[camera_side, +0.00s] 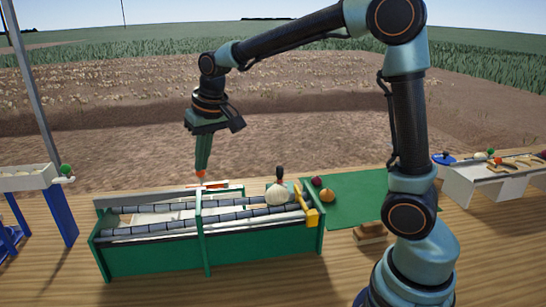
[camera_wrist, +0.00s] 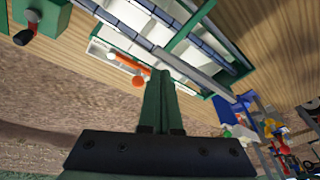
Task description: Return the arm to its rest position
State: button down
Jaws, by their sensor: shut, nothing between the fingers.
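My gripper (camera_side: 202,168) points straight down over the back edge of the green-framed roller conveyor (camera_side: 255,244), with its green fingers closed together and nothing held. Its tip is close to a small orange-red part (camera_side: 201,175) at the conveyor's back; I cannot tell whether they touch. In the wrist view the closed fingers (camera_wrist: 158,80) are beside an orange ball (camera_wrist: 138,81) and an orange bar (camera_wrist: 133,64). My arm is raised and stretched out to the left from its base.
A pale onion (camera_side: 277,192) sits at the conveyor's right end, near a yellow part (camera_side: 307,210). A green mat (camera_side: 360,192), a brown block stack (camera_side: 370,233) and a white table (camera_side: 480,180) lie to the right. A blue-legged stand (camera_side: 60,212) is at left.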

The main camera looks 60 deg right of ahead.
jog(key=v, duration=0.6)
jog(key=s+f+n+t, duration=0.1)
jog(key=s+f, duration=0.1)
jog(key=s, duration=0.5)
jog(key=s+d+f+n+t, duration=0.1)
jog(key=s+f, duration=0.1)
jog(key=s, duration=0.6)
jog(key=shift+s+d+n, duration=0.15)
jog(key=shift+d+n, duration=0.15)
jog(key=shift+d, duration=0.05)
